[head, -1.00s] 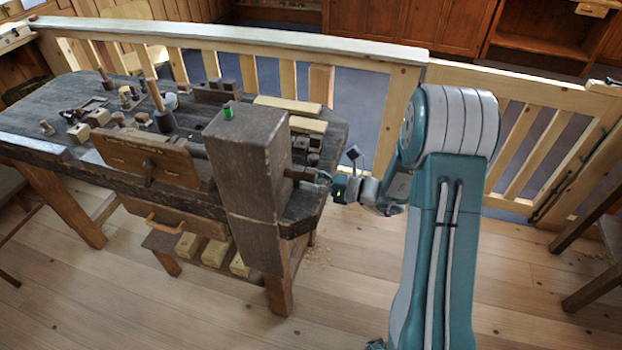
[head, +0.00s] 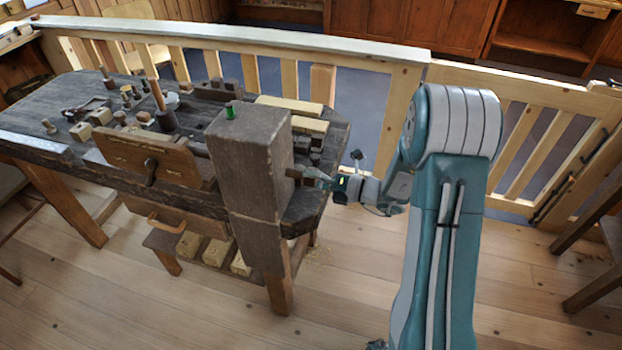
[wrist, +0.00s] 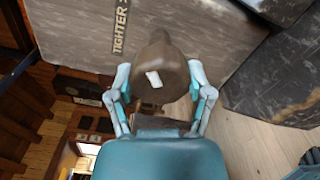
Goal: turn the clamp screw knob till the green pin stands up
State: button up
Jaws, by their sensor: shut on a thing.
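The clamp screw knob (wrist: 152,62) is a rounded brown wooden piece with a white mark, in the middle of the wrist view. My gripper (wrist: 160,76) has a teal finger on either side of it and is shut on it. In the head view my gripper (head: 315,176) reaches the right side of the large dark wooden block (head: 247,165), where the knob is mostly hidden.
Lettering reading "TIGHTER" (wrist: 119,30) is on the block face beside the knob. The workbench (head: 60,98) holds several spools and wooden pieces. A pale railing (head: 240,38) runs behind the bench. Wooden floor (head: 345,290) is open in front.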

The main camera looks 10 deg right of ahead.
jog(key=m, duration=0.5)
jog(key=shift+w+d+m, duration=0.1)
jog(key=shift+d+m, duration=0.05)
jog(key=shift+m, duration=0.25)
jog(key=m, duration=0.5)
jog(key=shift+f, duration=0.1)
jog(key=shift+m, duration=0.3)
jog(key=o, duration=0.9)
jog(key=shift+o, duration=1.2)
jog(key=shift+d, duration=0.25)
jog(key=v, duration=1.1)
jog(key=shift+s+d, duration=0.25)
jog(key=shift+d, duration=0.1)
